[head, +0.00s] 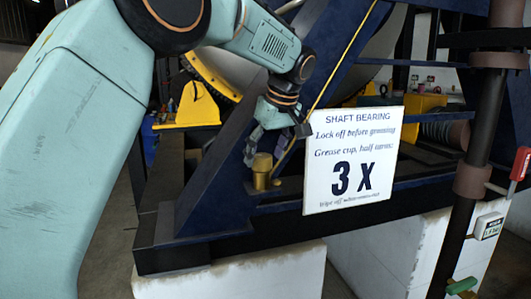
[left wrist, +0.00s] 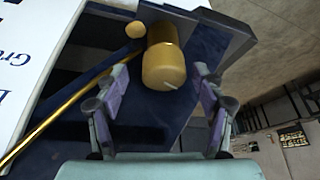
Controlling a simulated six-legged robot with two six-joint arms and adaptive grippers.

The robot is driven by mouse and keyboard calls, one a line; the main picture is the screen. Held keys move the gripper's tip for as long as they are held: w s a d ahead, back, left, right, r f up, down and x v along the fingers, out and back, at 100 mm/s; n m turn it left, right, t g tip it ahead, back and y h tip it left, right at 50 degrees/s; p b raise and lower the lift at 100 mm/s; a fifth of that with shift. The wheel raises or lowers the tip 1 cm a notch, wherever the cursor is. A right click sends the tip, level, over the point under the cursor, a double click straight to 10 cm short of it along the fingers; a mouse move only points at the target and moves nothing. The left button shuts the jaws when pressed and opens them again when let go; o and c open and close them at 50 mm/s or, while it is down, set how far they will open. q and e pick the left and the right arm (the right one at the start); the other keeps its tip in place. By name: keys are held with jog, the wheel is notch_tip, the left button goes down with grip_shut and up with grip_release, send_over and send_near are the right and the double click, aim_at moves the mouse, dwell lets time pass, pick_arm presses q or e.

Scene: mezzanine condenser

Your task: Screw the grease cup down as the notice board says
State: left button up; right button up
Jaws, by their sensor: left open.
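The brass grease cup (head: 262,170) stands upright on the dark blue frame, left of the notice board. In the left wrist view the cup (left wrist: 164,64) shows a pale mark on its end. The white notice board (head: 350,187) reads "SHAFT BEARING", "Lock off before greasing", "Grease cup, half turns: 3 X"; the small bottom line is hard to read. My left gripper (head: 276,142) is open just above the cup. In the left wrist view its fingers are spread to either side, with the cup beyond them, and I see no contact. My right gripper is not in view.
A thin brass pipe (left wrist: 44,124) runs past the cup area. A dark blue diagonal beam (head: 340,60) rises behind my gripper. At right are a dark post (head: 464,180), a red handle (head: 522,162) and a small labelled box (head: 489,226). White blocks (head: 240,275) support the frame.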

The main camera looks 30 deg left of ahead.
pick_arm(q)
jog(key=shift+s+a+f, duration=0.1)
jog(key=shift+s+a, duration=0.1)
jog(key=shift+a, duration=0.3)
jog(key=shift+c, duration=1)
jog(key=shift+w+d, duration=0.2)
jog(key=shift+d, duration=0.1)
jog(key=c, duration=0.5)
jog(key=shift+s+a, duration=0.1)
jog(key=shift+s, duration=0.05)
jog(key=shift+c, duration=2.3)
